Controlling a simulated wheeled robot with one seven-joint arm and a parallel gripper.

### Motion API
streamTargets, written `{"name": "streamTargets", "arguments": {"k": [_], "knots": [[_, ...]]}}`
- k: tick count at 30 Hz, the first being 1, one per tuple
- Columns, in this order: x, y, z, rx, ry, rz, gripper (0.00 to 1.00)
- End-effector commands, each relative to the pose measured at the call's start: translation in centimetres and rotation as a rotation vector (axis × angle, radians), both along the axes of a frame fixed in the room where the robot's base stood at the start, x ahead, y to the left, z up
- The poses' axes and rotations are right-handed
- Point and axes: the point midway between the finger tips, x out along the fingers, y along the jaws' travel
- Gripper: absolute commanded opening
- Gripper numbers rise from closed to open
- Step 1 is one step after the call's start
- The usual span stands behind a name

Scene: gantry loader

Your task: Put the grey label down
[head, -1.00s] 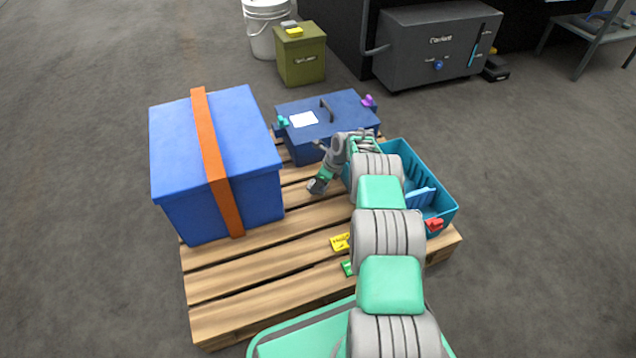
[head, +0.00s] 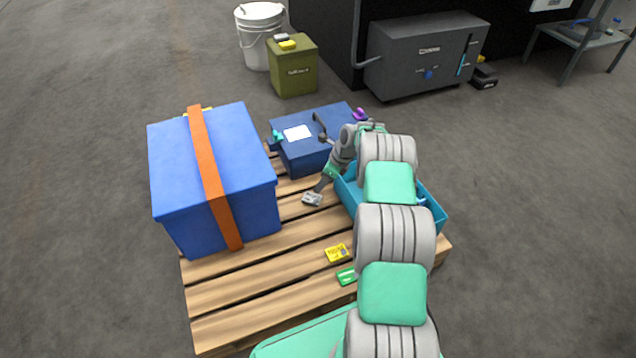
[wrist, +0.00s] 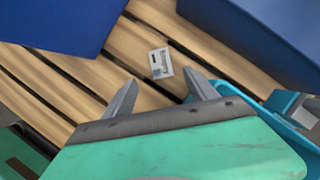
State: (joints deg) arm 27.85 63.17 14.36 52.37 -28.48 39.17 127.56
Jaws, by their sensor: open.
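The grey label (head: 312,199) is a small pale grey card with dark print. It lies on a slat of the wooden pallet, between the big blue box and the teal bin. In the wrist view the label (wrist: 161,63) lies just beyond my fingertips, in line with the gap between them, and I see no finger touching it. My gripper (head: 321,187) is open and points down at the label in the head view. In the wrist view my gripper (wrist: 159,81) has its two grey fingers spread with nothing between them.
The strapped blue box (head: 252,180) stands left and a darker blue case (head: 335,118) stands behind. The teal bin (head: 437,222) is at the right, partly hidden by my arm. Yellow (head: 337,253) and green (head: 346,277) labels lie nearer. The pallet's front left (head: 250,290) is clear.

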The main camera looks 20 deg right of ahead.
Motion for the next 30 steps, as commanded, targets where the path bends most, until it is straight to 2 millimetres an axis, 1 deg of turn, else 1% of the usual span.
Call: {"name": "streamTargets", "arguments": {"k": [2, 4, 5, 8, 9, 11, 12, 14, 15, 17, 18, 20, 21, 23, 24, 27, 30], "knots": [[-0.1, 0.1, 1.1, -0.007, -0.004, 0.016, 0.66], [-0.1, 0.6, 2.9, -0.036, -0.018, 0.080, 0.66], [-0.1, 1.2, 4.2, -0.056, -0.028, 0.128, 0.66], [-1.1, 3.8, 9.9, -0.153, -0.072, 0.363, 0.66], [-2.0, 5.2, 12.4, -0.197, -0.090, 0.480, 0.66], [-3.9, 7.3, 16.0, -0.265, -0.116, 0.662, 0.66], [-5.5, 8.7, 18.2, -0.307, -0.132, 0.784, 0.66], [-8.2, 10.6, 21.2, -0.368, -0.156, 0.965, 0.66], [-10.3, 11.9, 22.9, -0.405, -0.171, 1.089, 0.66], [-13.7, 13.6, 25.1, -0.460, -0.192, 1.271, 0.66], [-16.1, 14.7, 26.3, -0.494, -0.206, 1.394, 0.66], [-19.9, 16.0, 27.6, -0.541, -0.224, 1.578, 0.66], [-22.5, 16.8, 28.1, -0.568, -0.236, 1.700, 0.66], [-26.2, 17.6, 28.5, -0.605, -0.253, 1.869, 0.66], [-28.4, 18.0, 28.4, -0.622, -0.261, 1.971, 0.66], [-32.4, 18.4, 27.9, -0.653, -0.276, 2.162, 0.66], [-34.2, 18.5, 27.4, -0.663, -0.284, 2.256, 0.66]]}}
